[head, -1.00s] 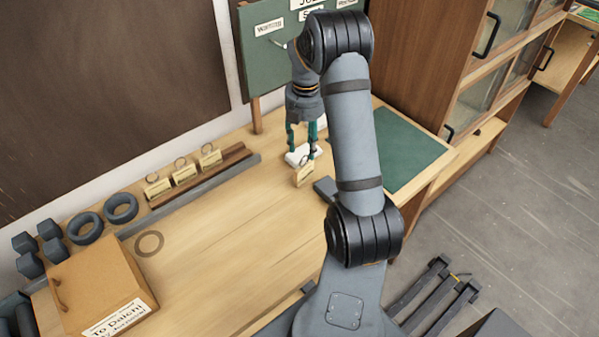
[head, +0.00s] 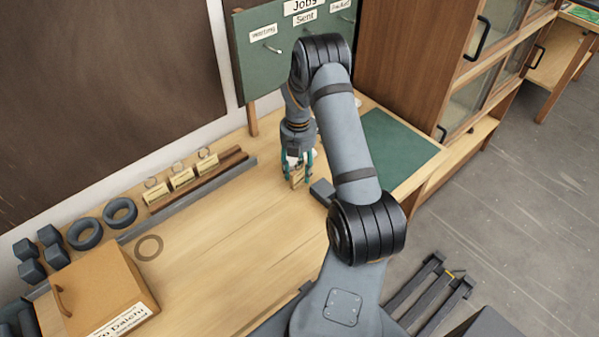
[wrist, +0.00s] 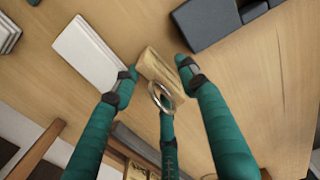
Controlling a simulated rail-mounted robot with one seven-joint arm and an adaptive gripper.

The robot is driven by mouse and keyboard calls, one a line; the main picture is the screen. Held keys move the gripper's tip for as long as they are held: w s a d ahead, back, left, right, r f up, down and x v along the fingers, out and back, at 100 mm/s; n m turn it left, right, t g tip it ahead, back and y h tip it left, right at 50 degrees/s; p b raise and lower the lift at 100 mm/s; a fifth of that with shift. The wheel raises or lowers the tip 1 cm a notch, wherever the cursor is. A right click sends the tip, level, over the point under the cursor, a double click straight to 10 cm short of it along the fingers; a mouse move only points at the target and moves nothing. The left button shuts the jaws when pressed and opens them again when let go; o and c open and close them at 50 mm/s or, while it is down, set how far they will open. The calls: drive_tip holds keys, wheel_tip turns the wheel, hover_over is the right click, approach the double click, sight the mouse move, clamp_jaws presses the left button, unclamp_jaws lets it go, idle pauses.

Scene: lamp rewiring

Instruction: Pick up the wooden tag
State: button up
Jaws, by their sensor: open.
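The wooden tag (head: 297,175) is a small light wood piece on the table. In the wrist view the wooden tag (wrist: 152,66) lies between my fingertips, with a metal ring (wrist: 163,97) at its near end. My gripper (head: 298,172) has teal fingers and is low over the table, around the tag. In the wrist view my gripper (wrist: 157,70) is open, with one finger on each side of the tag and a third behind the ring. Whether any finger touches the tag I cannot tell. In the head view the fingers partly hide it.
A white block (wrist: 90,50) lies left of the tag in the wrist view. A dark grey block (head: 322,190) is close on its right. Three similar ringed tags (head: 182,179) stand on a wooden rack (head: 215,177). The table's middle is clear.

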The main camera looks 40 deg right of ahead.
drive_tip(key=shift+f, duration=0.4)
drive_tip(key=shift+c, duration=0.8)
clamp_jaws()
